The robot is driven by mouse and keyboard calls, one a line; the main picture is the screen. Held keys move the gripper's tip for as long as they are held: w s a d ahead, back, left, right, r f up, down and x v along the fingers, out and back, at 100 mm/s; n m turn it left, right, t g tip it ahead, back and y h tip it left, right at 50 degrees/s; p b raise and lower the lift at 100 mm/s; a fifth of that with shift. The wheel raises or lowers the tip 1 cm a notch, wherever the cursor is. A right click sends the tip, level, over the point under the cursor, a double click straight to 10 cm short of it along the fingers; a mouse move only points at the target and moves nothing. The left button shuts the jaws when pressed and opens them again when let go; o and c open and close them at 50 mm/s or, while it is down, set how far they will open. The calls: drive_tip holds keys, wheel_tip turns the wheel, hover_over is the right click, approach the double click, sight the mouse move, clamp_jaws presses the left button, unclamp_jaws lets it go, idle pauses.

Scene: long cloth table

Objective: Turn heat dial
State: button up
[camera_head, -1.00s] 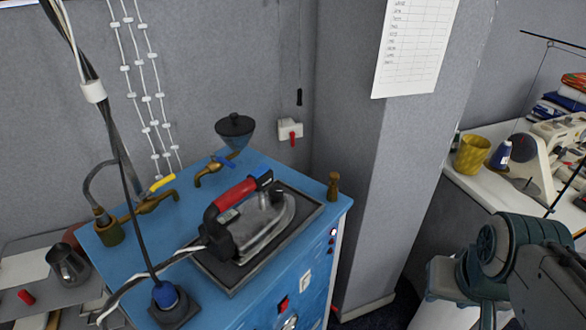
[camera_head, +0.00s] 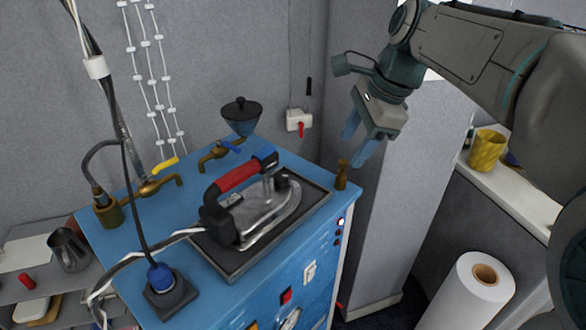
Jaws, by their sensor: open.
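The heat dial is probably the pale round dial (camera_head: 290,319) low on the front of the blue ironing station (camera_head: 318,240), cut by the bottom edge of the view. A red switch (camera_head: 286,296) and a white switch (camera_head: 310,272) sit above it on the same face. My gripper (camera_head: 357,144) is open and empty, with its blue fingers pointing down. In the picture it is above and right of the station, against the grey pillar, well apart from the dial.
An iron with a red handle (camera_head: 238,177) rests on a dark tray on the station top. A brass fitting (camera_head: 341,175) stands at its right corner, below my gripper. A white roll (camera_head: 468,292) is at lower right. Cables hang at left.

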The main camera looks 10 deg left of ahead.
sight(282, 176)
drive_tip(key=w+a+r+m+g+b, duration=0.1)
drive_tip(key=w+a+m, duration=0.25)
drive_tip(key=a, duration=0.55)
drive_tip(key=shift+m+y, duration=0.3)
drive_tip(key=shift+m, duration=0.15)
drive_tip(key=x, duration=0.8)
drive_tip(key=s+b+x, duration=0.1)
drive_tip(key=x, duration=0.4)
drive_tip(key=shift+f, duration=0.1)
drive_tip(key=c, duration=1)
